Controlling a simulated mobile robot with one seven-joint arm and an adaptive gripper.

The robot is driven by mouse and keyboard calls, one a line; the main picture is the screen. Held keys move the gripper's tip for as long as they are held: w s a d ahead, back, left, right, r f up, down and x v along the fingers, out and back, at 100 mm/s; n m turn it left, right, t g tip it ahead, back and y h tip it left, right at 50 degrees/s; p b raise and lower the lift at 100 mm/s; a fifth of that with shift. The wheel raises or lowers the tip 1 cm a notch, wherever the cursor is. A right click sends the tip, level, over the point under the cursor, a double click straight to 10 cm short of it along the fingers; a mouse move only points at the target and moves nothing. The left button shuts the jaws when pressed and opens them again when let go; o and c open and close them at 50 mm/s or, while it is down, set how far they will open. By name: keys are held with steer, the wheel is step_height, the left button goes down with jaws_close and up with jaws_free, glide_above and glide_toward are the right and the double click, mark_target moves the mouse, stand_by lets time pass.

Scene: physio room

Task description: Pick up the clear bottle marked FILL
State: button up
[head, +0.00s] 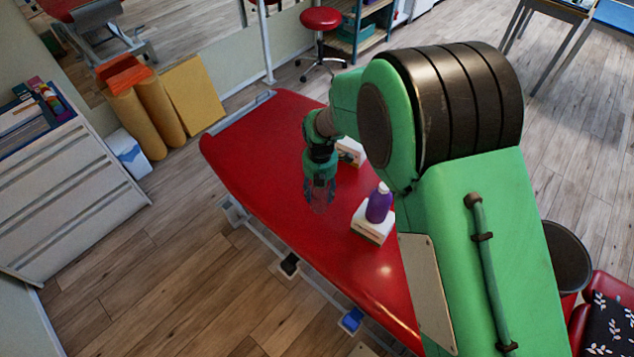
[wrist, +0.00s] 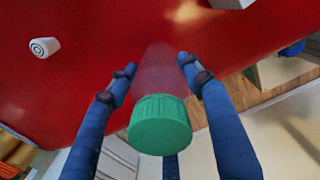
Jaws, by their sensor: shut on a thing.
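A see-through bottle with a green screw cap (wrist: 160,125) fills the middle of the wrist view. Its clear body runs away from the camera, between the blue fingers of my gripper (wrist: 155,66). The fingers are shut on the bottle's sides, with the cap towards the wrist. No FILL marking is readable. In the head view my gripper (head: 320,186) is over the red treatment table (head: 262,150), and the clear bottle shows only faintly at the fingertips. I cannot tell whether its base touches the table.
A purple bottle (head: 379,205) with a pale cap stands on a white box (head: 371,228), right of my gripper. Another white box (head: 351,152) sits behind my gripper. A small white round-ended object (wrist: 44,47) shows in the wrist view. The table's left part is clear.

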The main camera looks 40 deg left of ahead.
steer(key=s+d+r+p, duration=0.1)
steer(key=s+d, duration=0.5)
steer(key=d, duration=0.3)
steer(key=shift+s, duration=0.25)
stand_by(0.4)
